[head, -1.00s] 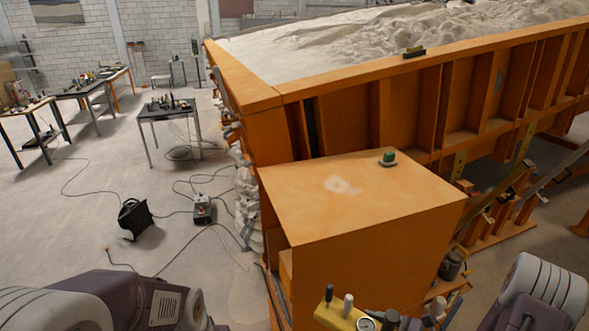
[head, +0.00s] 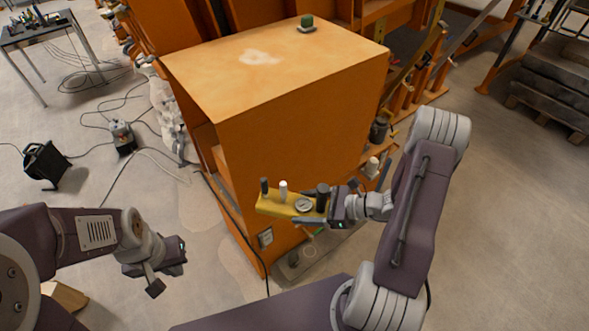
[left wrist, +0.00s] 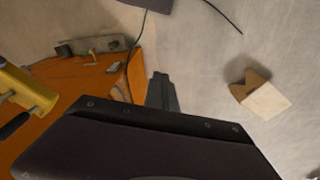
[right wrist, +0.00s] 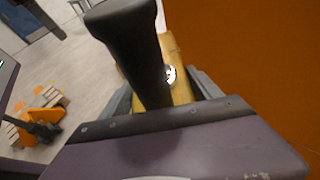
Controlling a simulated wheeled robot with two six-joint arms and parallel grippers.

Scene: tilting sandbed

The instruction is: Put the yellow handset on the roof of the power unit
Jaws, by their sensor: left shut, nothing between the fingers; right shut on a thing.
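The power unit (head: 290,140) is an orange box with a flat roof (head: 235,85) in the head view. My right gripper (head: 318,206) is shut on the yellow handset (head: 275,204), in front of the unit and below roof level. The handset carries a round gauge and dark and white knobs. It also shows in the right wrist view (right wrist: 182,90), partly hidden by a black knob, and at the left edge of the left wrist view (left wrist: 30,88). My left gripper (head: 168,275) is shut and empty, left of the unit, apart from it.
A small green-topped object (head: 307,22) stands at the roof's far edge; a pale patch marks the roof's middle. A black floor item (head: 45,163), a grey box (head: 122,138) and cables lie at left. A cardboard piece (left wrist: 262,95) lies on the floor.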

